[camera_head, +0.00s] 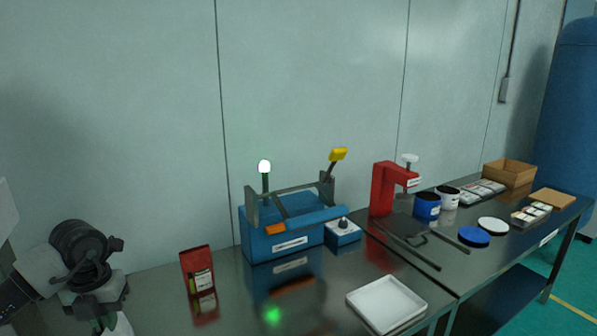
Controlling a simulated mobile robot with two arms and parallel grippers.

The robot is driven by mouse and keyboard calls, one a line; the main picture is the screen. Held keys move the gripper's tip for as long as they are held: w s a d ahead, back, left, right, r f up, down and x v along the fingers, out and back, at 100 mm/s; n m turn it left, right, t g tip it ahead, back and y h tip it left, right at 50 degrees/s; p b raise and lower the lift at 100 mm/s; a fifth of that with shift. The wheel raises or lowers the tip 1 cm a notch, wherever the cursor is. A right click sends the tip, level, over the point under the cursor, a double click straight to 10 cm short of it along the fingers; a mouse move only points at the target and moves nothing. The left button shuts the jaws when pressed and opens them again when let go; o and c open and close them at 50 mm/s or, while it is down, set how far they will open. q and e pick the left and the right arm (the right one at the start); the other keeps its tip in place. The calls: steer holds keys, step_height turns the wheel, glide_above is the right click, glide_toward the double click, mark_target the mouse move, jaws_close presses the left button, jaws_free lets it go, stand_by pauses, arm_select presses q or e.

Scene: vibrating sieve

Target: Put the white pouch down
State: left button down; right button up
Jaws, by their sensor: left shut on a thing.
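My left gripper (104,318) comes in at the lower left and points down. It is shut on the white pouch (121,326), of which only a small upper part shows at the bottom edge of the picture. The rest of the pouch is cut off, so I cannot tell whether it touches the table. The steel table (235,315) stretches to the right of it. My right gripper is not in view.
A red pouch (196,262) stands right of my left gripper. A white tray (387,304) lies front right. A red clamp stand (382,188) and several containers stand farther right.

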arm_select(q)
steer(key=s+d+f+n, duration=0.4)
steer(key=s+d+n, duration=0.35)
steer(key=n, duration=0.95)
steer(key=s+d+f+n, duration=0.5)
steer(key=d+n, duration=0.4)
steer(key=n, duration=0.8)
step_height(320, 180, down, 9)
steer(key=b, duration=1)
steer(key=shift+s+r, duration=0.15)
steer(key=shift+s, duration=0.15)
steer(key=shift+a, duration=0.1)
